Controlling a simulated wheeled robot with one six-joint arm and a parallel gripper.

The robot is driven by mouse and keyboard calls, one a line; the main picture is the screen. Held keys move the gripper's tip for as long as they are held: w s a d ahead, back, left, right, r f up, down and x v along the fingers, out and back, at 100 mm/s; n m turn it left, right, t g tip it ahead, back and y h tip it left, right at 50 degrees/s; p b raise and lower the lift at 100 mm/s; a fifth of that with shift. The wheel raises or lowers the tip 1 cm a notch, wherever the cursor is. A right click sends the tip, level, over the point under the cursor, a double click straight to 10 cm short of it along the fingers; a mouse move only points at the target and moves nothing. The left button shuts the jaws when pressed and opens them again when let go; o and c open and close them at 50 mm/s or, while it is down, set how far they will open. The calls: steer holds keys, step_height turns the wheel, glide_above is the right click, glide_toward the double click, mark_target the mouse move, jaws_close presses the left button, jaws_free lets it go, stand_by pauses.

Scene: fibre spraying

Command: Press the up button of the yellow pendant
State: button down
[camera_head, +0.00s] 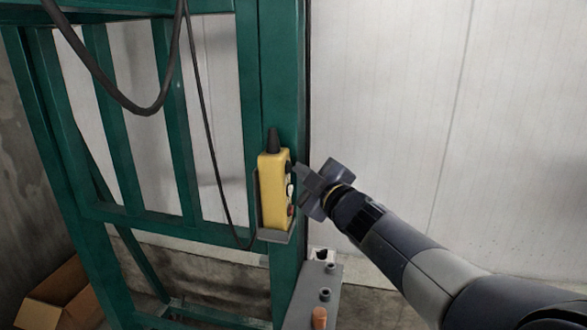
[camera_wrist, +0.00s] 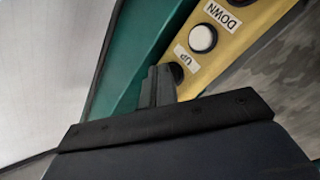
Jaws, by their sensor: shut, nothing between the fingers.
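The yellow pendant (camera_head: 272,192) hangs upright on a green post, its button side facing right. In the wrist view the pendant (camera_wrist: 240,45) shows a white round button (camera_wrist: 203,38) between the UP label (camera_wrist: 187,60) and the DOWN label (camera_wrist: 222,15). The lettering is upside down there. A dark round part (camera_wrist: 177,73) lies on the other side of the UP label, partly behind my fingers. My gripper (camera_head: 299,172) is shut and empty, at the upper part of the button side. In the wrist view its fingertips (camera_wrist: 161,72) are beside the dark part; I cannot tell whether they touch.
The green steel frame (camera_head: 272,80) stands around and behind the pendant. A black cable (camera_head: 205,110) hangs to the left of the pendant. A cardboard box (camera_head: 65,295) is at lower left. Pale wall panels (camera_head: 400,90) fill the right.

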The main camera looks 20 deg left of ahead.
steer(key=shift+d+p, duration=0.3)
steer(key=shift+d, duration=0.6)
steer(key=d+p, duration=0.1)
steer(key=d, duration=0.4)
steer(key=shift+w+p, duration=0.15)
steer(key=shift+p, duration=0.2)
steer(key=shift+w+d+p, duration=0.15)
steer(key=shift+d+p, duration=0.35)
steer(key=shift+d, duration=1.4)
